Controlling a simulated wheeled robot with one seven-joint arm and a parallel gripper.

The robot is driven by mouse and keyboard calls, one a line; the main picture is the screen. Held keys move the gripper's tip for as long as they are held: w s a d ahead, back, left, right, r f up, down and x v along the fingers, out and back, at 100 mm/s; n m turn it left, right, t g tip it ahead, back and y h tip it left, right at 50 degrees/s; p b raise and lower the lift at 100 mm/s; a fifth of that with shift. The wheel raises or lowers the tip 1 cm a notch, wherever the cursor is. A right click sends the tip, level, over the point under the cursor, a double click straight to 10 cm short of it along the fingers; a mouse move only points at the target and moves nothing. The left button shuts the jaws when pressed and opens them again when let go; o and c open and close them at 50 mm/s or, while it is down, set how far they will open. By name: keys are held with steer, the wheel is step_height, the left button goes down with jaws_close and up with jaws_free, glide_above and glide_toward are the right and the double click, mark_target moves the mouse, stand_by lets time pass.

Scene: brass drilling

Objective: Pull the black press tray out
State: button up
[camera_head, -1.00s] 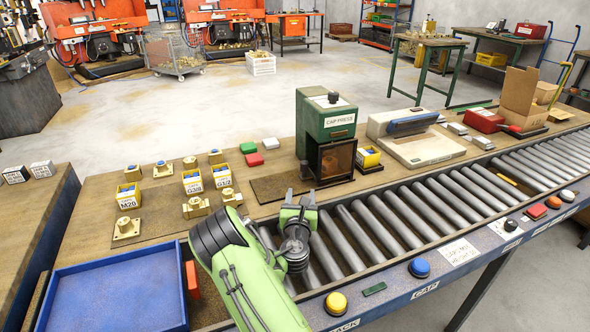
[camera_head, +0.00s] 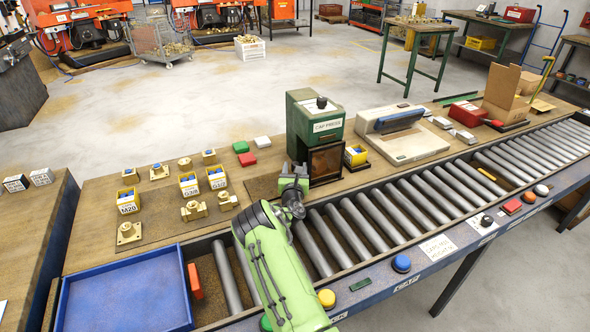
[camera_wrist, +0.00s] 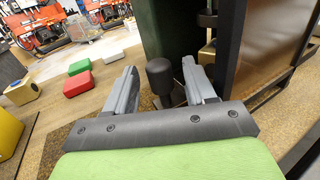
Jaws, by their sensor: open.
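The green cap press (camera_head: 315,115) stands on the wooden bench behind the rollers, with a dark-framed amber window (camera_head: 325,161) low on its front. My gripper (camera_head: 293,178) is at the press's lower left side. In the wrist view my gripper (camera_wrist: 158,72) is open, its two grey fingers apart. A black rounded knob on a dark stem (camera_wrist: 161,78) shows in the gap between the fingers, by the press's green wall. I cannot tell whether a finger touches it. The black tray itself is not clearly visible; the press and gripper hide that area.
A brown mat (camera_head: 263,187) lies left of the press. Green (camera_head: 240,147) and red (camera_head: 247,159) blocks sit beyond it. The roller conveyor (camera_head: 355,228) runs along the front.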

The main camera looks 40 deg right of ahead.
jaws_close()
steer(key=w+a, duration=0.1)
steer(key=a, duration=0.2)
steer(key=w+a+b, duration=0.1)
steer(key=a, duration=0.3)
steer(key=w+a, duration=0.1)
steer(key=a, duration=0.3)
steer(key=shift+w+a+b, duration=0.1)
steer(key=shift+a+b, duration=0.1)
steer(key=shift+b, duration=0.2)
jaws_free()
steer(key=shift+d, duration=0.1)
steer(key=p+v, duration=0.1)
steer(key=v, duration=1.4)
steer(key=shift+s+a, duration=0.25)
steer(key=shift+a, duration=0.1)
steer(key=shift+c, duration=0.2)
